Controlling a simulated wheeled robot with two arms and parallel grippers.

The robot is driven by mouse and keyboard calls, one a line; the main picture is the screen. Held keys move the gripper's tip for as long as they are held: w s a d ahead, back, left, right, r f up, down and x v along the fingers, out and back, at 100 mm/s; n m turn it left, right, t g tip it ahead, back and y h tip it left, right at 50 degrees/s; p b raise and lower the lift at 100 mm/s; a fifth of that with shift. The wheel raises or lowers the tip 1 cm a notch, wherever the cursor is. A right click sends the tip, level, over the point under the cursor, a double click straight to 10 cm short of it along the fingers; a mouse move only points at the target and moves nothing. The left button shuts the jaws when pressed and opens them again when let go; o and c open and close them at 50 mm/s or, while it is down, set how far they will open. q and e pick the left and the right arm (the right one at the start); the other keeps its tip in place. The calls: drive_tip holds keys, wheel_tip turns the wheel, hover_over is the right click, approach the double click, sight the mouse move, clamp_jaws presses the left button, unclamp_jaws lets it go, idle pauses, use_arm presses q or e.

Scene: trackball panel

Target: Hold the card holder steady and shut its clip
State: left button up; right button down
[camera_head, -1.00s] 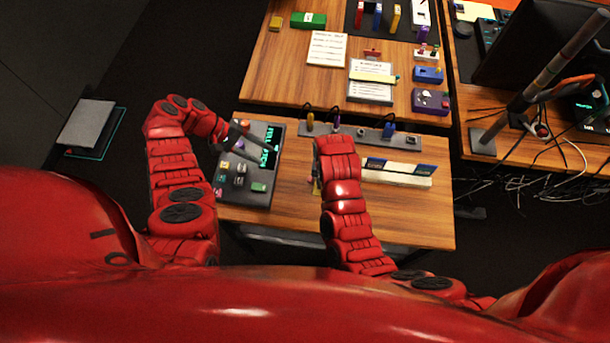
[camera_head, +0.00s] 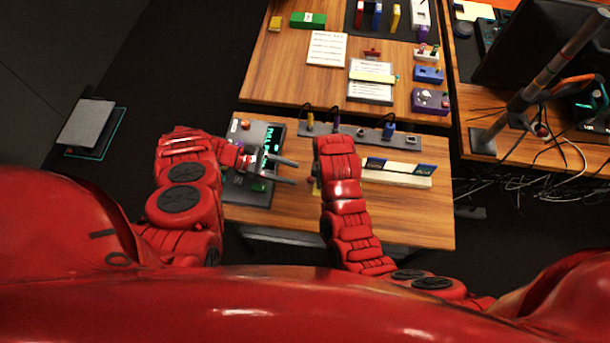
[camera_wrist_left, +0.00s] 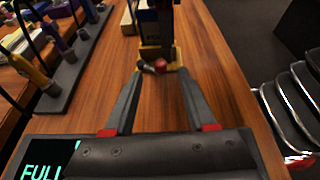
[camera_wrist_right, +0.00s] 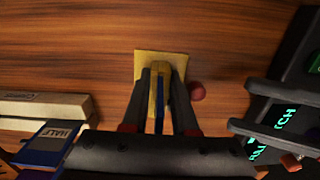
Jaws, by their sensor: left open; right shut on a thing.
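The card holder shows in the right wrist view as a yellow base plate (camera_wrist_right: 147,60) with a thin yellow and blue upright part. My right gripper (camera_wrist_right: 160,78) is shut on the upright part. A red ball (camera_wrist_right: 197,91) sits beside it, probably the clip's knob; I cannot tell how far the clip is open. The left wrist view shows the yellow holder (camera_wrist_left: 150,54) and red ball (camera_wrist_left: 160,65) ahead, between the lines of my left fingers. My left gripper (camera_head: 290,171) is open and empty, apart from the holder. In the head view my right arm mostly hides the holder.
A dark panel (camera_head: 243,193) with a lit display lies under my left arm. A grey strip (camera_head: 355,131) with several plugs runs along the desk's back edge. A white rack (camera_head: 395,178) with blue-topped cards stands right of my right arm. The wood in front is bare.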

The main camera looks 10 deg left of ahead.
use_arm(q)
drive_tip(key=x, duration=0.5)
drive_tip(key=shift+d+f, duration=0.1)
drive_tip(key=shift+d, duration=0.15)
clamp_jaws()
